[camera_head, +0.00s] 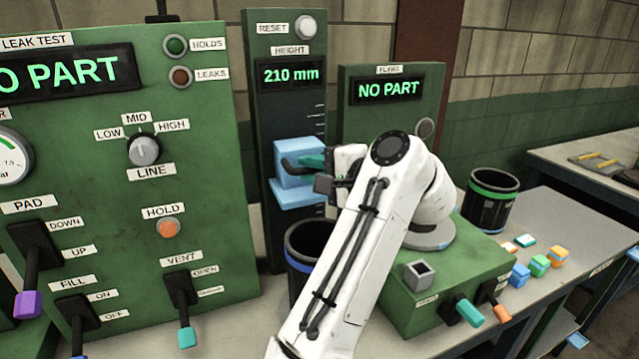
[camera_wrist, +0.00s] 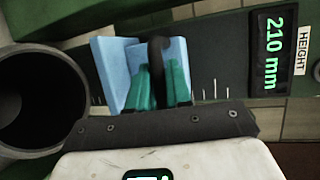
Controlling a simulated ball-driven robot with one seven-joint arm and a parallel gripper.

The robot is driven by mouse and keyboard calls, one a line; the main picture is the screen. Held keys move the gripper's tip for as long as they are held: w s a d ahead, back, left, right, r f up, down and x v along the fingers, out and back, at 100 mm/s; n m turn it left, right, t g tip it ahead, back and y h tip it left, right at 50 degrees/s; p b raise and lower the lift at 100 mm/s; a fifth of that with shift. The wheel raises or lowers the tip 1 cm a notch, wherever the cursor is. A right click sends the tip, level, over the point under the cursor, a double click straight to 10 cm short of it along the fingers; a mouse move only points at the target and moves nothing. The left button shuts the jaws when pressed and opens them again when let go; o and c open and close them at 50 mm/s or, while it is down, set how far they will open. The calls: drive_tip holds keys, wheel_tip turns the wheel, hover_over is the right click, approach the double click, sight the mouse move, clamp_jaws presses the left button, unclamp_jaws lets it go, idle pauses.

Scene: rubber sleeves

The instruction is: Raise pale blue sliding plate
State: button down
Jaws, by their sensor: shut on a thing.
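The pale blue sliding plate (camera_head: 297,193) is on the dark upright height gauge (camera_head: 289,104), whose display reads 210 mm. A blue block (camera_head: 294,150) rises from the plate, with a dark curved handle (camera_head: 290,166) at its front. My gripper (camera_head: 312,161) is at the handle, its teal fingers shut on it. In the wrist view the plate (camera_wrist: 107,72) shows behind the fingers (camera_wrist: 158,85), with the dark handle (camera_wrist: 157,52) between them. My gripper hides part of the block.
A dark bin with a blue band (camera_head: 305,243) stands just below the plate. The green leak test panel (camera_head: 120,180) with its levers is to the left.

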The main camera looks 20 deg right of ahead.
wheel_tip(320, 180, up, 8)
drive_tip(key=p, duration=0.4)
drive_tip(key=shift+r, duration=0.25)
drive_tip(key=c, duration=1.1)
unclamp_jaws()
drive_tip(key=shift+s+d, duration=0.15)
drive_tip(key=b+v, duration=0.2)
drive_tip(key=v, duration=0.8)
drive_tip(key=shift+s+r, duration=0.1)
drive_tip(key=shift+s, duration=0.1)
